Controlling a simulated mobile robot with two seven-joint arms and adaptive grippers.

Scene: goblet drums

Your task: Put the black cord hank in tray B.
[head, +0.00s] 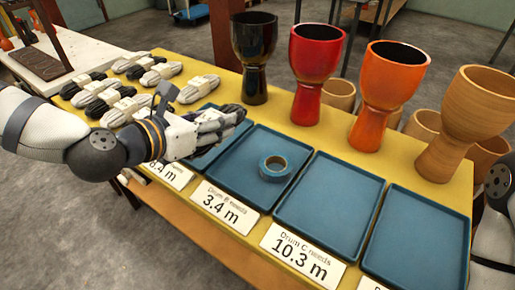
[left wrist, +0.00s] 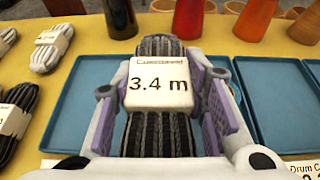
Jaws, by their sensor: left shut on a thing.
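My left gripper (head: 205,122) is shut on a black cord hank (head: 226,117) with a white band. The left wrist view shows this hank (left wrist: 158,130) between the fingers, its label reading 3.4 m. In the head view, the gripper and hank appear over the blue tray at the left, which they partly hide. Tray B (head: 222,182), just right of it, has a card reading "Drum B needs 3.4 m" (head: 225,207). A teal tape roll (head: 274,168) lies in tray B. My right gripper is out of view.
Several black and white hanks (head: 130,108) lie on the yellow table left of the trays. Black (head: 254,50), red (head: 314,55), orange (head: 386,85) and wooden (head: 470,110) goblet drums stand behind the trays. Two trays to the right, one of them tray C (head: 330,205), are empty.

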